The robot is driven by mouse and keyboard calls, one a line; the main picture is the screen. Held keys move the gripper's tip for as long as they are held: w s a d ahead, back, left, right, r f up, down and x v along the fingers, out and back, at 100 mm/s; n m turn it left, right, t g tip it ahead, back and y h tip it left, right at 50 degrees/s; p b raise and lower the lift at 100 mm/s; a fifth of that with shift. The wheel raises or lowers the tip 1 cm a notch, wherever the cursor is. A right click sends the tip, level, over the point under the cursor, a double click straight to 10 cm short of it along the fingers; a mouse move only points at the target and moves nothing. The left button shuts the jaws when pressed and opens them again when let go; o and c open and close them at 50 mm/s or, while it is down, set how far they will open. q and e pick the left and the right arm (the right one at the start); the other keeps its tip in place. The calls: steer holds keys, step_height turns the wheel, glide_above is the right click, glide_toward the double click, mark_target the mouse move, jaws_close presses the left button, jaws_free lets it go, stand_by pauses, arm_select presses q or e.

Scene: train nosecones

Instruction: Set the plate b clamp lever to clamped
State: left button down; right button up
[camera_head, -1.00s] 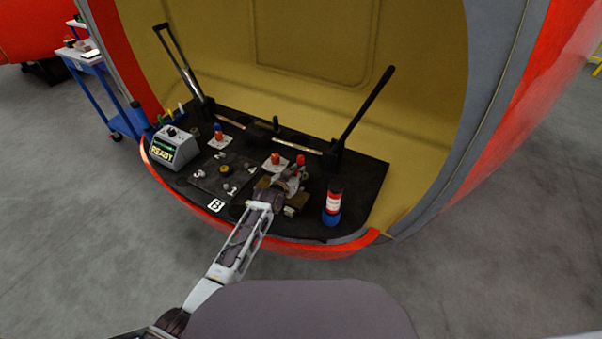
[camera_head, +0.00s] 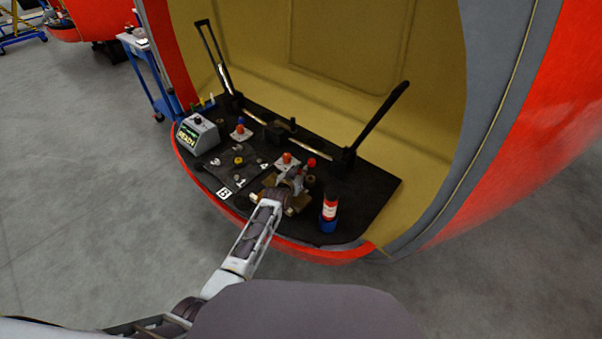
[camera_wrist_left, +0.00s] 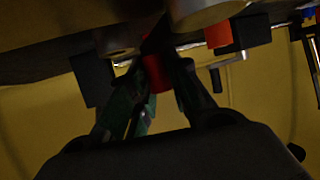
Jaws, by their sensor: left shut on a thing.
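The dark plate (camera_head: 222,178) with numbered marks lies on the black deck, with a white "B" label (camera_head: 224,193) at its front edge. My left gripper (camera_head: 301,172) reaches in over the deck, right of this plate. Its fingertips are at a red-tipped lever knob (camera_head: 311,162). In the left wrist view, the fingers (camera_wrist_left: 162,72) are closed around a red piece (camera_wrist_left: 155,76), which looks like this knob. The lever's lower part is hidden by the gripper and shadow, so its setting cannot be told. My right gripper is not in view.
A red knob on a white base (camera_head: 287,158) stands just left of the gripper. A grey READY box (camera_head: 198,133) is at the left. A tall black lever (camera_head: 377,117) rises behind.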

arm_select(q)
steer(key=c, duration=1.6)
jaws_free()
steer(key=shift+o, duration=1.4)
steer(key=shift+r, duration=5.05)
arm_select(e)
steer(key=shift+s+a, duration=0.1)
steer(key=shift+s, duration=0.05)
